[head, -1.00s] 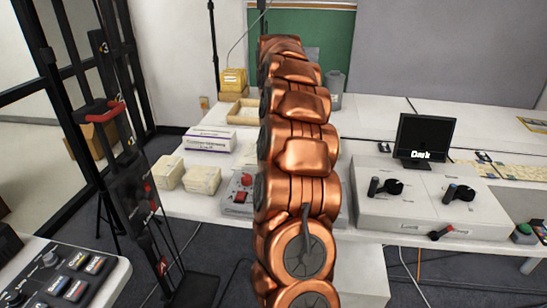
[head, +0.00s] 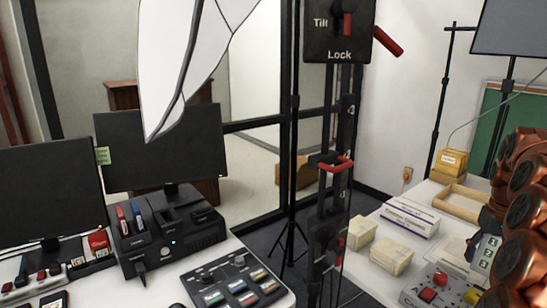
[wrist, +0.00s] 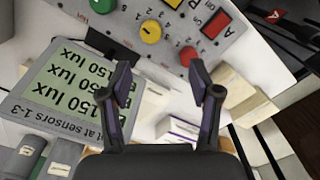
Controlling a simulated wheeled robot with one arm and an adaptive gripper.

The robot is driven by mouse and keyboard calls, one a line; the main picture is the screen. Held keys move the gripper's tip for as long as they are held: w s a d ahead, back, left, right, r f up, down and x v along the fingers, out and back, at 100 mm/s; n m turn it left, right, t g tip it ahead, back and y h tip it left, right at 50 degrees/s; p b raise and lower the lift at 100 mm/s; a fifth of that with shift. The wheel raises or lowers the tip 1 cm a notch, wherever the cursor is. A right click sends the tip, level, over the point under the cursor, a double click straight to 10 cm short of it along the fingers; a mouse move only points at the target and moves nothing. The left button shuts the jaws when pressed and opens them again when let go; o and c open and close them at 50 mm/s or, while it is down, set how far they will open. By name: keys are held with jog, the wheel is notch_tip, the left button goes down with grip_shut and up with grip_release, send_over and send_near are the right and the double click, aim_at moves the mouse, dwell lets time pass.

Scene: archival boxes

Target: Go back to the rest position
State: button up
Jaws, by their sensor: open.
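My gripper (wrist: 160,84) is open in the wrist view, with its two dark fingers apart and nothing between them. Below it are a control box (wrist: 165,30) with yellow, red and green buttons and a grey light meter (wrist: 70,95) whose screen reads 150 lux. In the head view my copper arm shows only at the right edge, and the gripper is not seen there. The control box (head: 440,290) also shows there, beside the arm.
White boxes (head: 410,216) and cream boxes (head: 391,255) stand on the right table, with an open wooden tray (head: 460,204) behind. A black stand (head: 330,200) rises between the tables. The left desk holds monitors (head: 163,145) and a button panel (head: 238,286).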

jog(key=s+a+r+n+p, duration=0.2)
jog(key=s+a+r, duration=0.15)
jog(key=a, duration=0.85)
jog(key=s+a+r+n+p, duration=0.1)
jog(key=s+a+r+p, duration=0.25)
jog(key=a, duration=0.85)
jog(key=s+a+f+g+p, duration=0.1)
jog(key=s+a+p, duration=0.1)
jog(key=s+a, duration=0.4)
jog(key=s+a+f+p, duration=0.1)
jog(key=s+a, duration=0.5)
jog(key=s, duration=1.1)
jog(key=shift+s+f+n+g+p, duration=0.2)
jog(key=shift+f+n+g+p, duration=0.15)
jog(key=shift+p, duration=0.35)
jog(key=shift+r, duration=0.1)
